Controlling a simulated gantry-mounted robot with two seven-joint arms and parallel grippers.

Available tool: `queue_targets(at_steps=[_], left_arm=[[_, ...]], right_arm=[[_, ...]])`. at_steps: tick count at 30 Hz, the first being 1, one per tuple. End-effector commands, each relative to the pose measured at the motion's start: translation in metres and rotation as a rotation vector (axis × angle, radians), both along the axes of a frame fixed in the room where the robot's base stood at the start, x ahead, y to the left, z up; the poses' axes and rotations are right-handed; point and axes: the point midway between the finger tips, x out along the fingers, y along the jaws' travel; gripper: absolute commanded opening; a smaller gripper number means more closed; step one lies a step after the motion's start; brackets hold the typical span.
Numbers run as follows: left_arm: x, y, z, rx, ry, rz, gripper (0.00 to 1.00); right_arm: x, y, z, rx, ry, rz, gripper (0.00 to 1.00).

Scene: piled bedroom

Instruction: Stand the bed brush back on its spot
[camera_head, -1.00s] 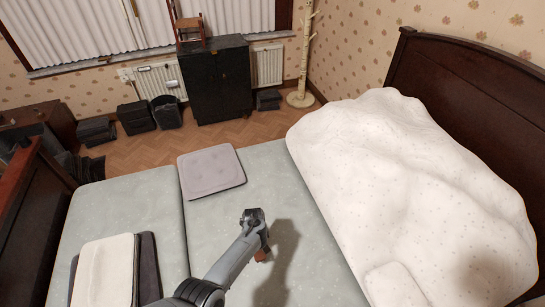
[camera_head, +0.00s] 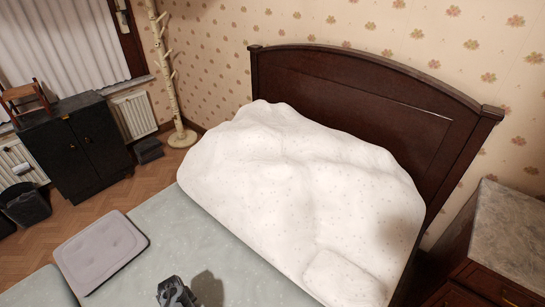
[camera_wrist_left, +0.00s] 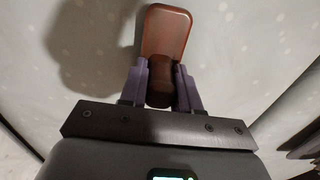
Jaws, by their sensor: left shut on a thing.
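The bed brush (camera_wrist_left: 166,38) is reddish brown, with a flat wide end and a narrower round part. In the left wrist view, my left gripper (camera_wrist_left: 160,85) is shut on the narrow part, one purple finger on each side. The wide end points away from the gripper, over the pale bed surface. In the head view my left gripper (camera_head: 175,292) shows at the bottom edge, above the mattress; the brush cannot be made out there. My right gripper is not in view. No marked spot for the brush can be made out.
The mattress (camera_head: 150,225) holds a grey cushion (camera_head: 100,250) and a large heaped white duvet (camera_head: 290,180) against the dark headboard (camera_head: 350,110). A marble-topped bedside cabinet (camera_head: 505,230) stands at the right. A dark cupboard (camera_head: 75,150) and a coat stand (camera_head: 172,90) stand behind.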

Motion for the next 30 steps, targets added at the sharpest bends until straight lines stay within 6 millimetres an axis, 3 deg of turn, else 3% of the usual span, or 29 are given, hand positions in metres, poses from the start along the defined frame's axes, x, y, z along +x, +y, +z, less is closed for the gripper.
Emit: queue_targets(at_steps=[10, 30], left_arm=[[-0.018, 0.012, -0.001, 0.000, 0.003, 0.001, 0.00], [-0.009, 0.006, -0.001, -0.001, 0.002, -0.002, 0.00]], right_arm=[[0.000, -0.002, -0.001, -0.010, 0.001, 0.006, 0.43], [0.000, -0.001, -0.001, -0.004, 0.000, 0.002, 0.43]])
